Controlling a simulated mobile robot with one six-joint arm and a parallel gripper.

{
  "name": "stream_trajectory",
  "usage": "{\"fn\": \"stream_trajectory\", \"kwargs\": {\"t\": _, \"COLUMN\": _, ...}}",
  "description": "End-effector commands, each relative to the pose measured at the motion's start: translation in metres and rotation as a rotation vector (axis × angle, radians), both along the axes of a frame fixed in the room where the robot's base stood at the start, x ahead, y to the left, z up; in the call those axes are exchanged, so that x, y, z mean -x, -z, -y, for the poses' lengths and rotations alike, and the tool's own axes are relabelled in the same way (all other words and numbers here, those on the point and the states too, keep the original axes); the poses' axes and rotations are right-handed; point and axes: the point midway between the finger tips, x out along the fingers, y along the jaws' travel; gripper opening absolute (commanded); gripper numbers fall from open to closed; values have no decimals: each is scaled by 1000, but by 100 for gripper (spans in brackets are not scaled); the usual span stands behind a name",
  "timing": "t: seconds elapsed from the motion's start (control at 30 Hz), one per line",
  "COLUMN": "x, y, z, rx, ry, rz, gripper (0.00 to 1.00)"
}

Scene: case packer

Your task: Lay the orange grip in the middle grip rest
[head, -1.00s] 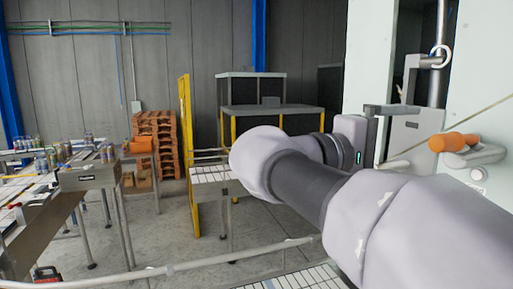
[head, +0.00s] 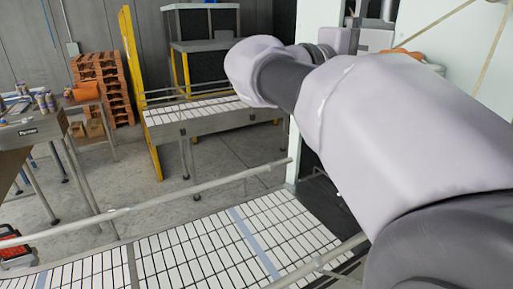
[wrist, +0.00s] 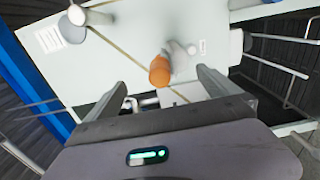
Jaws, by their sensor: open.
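The orange grip (wrist: 159,70) shows in the wrist view just beyond the gap between my fingers, at one end of a pale grey fitting (wrist: 182,57) on a light panel. In the head view only a bit of the orange grip (head: 416,55) shows, above my arm. My gripper (wrist: 163,92) is open, with nothing between its fingers. In the head view my gripper (head: 374,30) is at the top, left of the grip and partly cut off. I cannot make out the middle grip rest in either view.
A pale machine panel (wrist: 85,60) with a round white knob (wrist: 77,15) lies ahead. A white-slatted conveyor (head: 190,255) with a rail (head: 150,205) runs below my arm. A second conveyor (head: 200,115), a yellow guard post (head: 140,100) and stacked orange pallets (head: 103,85) stand farther left.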

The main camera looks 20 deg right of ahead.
Motion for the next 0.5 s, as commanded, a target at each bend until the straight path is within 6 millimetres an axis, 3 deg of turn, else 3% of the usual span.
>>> {"fn": "stream_trajectory", "kwargs": {"t": 0.5, "x": -3, "y": -1, "z": 42, "rx": 0, "ry": 2, "rz": -1, "gripper": 100}}
